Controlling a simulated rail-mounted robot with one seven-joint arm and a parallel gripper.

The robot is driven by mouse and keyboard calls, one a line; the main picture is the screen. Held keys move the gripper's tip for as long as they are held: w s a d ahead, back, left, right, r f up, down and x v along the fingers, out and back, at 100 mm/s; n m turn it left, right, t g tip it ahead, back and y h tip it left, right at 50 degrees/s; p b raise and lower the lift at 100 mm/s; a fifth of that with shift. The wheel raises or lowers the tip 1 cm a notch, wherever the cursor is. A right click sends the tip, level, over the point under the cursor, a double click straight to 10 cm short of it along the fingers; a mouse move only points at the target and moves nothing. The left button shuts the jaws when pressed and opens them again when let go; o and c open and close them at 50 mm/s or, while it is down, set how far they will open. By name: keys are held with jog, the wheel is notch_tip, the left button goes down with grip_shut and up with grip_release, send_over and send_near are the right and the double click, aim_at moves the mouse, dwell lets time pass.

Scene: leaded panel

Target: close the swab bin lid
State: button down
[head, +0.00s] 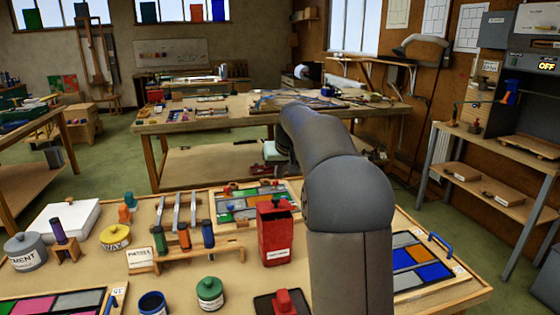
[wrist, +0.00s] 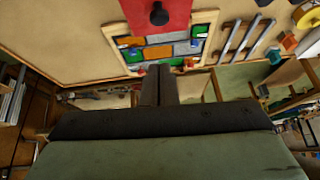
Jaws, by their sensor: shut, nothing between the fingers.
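The swab bin (head: 276,240) is a red box with a white label on its front, standing on the near bench just left of my arm. A dark knob shows near its top in the head view. In the wrist view a red face, likely the bin's lid (wrist: 180,12), carries a round black knob at the top edge. I cannot tell how far the lid stands open. My gripper (wrist: 160,72) is shut and empty, its fingertips just short of the red part in the picture. In the head view my arm mostly hides it, beyond the bin.
A leaded panel (wrist: 207,33) in a wooden frame lies behind the bin. A wooden rack (head: 190,255) with several coloured bottles stands left of it. A green jar (head: 210,293) and a red-handled block (head: 284,302) are in front. Another panel (head: 415,262) lies right.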

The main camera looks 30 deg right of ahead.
aim_at(278, 199)
jog(key=x, duration=0.3)
jog(key=shift+w+f+p, duration=0.2)
jog(key=shift+f+p, duration=0.1)
jog(key=shift+p, duration=0.05)
jog(key=f, duration=0.2)
jog(key=shift+s+a+f, duration=0.15)
jog(key=shift+s+f, duration=0.1)
jog(key=shift+s, duration=0.05)
jog(key=shift+s+a+f, duration=0.1)
jog(key=shift+s+f, duration=0.05)
jog(key=shift+f, duration=0.55)
jog(key=shift+f, duration=0.1)
